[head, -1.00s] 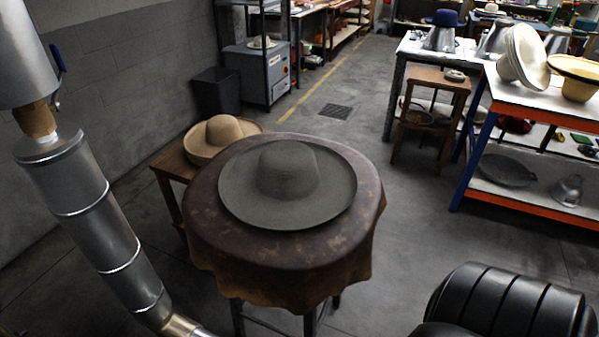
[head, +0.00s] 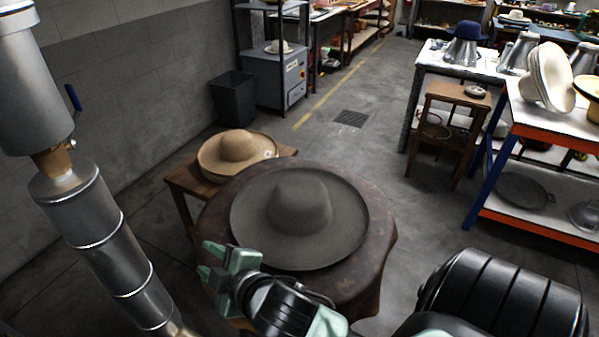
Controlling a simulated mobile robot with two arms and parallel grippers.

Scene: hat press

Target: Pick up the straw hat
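A tan straw-coloured hat (head: 237,146) with a wide brim lies crown up on a small wooden table at the back left. A grey wide-brimmed hat (head: 300,207) lies crown up on the round table in front of it. My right gripper (head: 208,260), with pale green fingers, is at the near left edge of the round table, in front of the grey hat and well short of the tan hat. Its fingers point left, appear spread apart and hold nothing. My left gripper is out of view.
The round table (head: 376,240) has a brown cover and stands between me and the small wooden table (head: 183,180). A metal duct (head: 98,240) rises at the left. A black bin (head: 235,98) stands behind. Workbenches with hats are at right. The floor between is clear.

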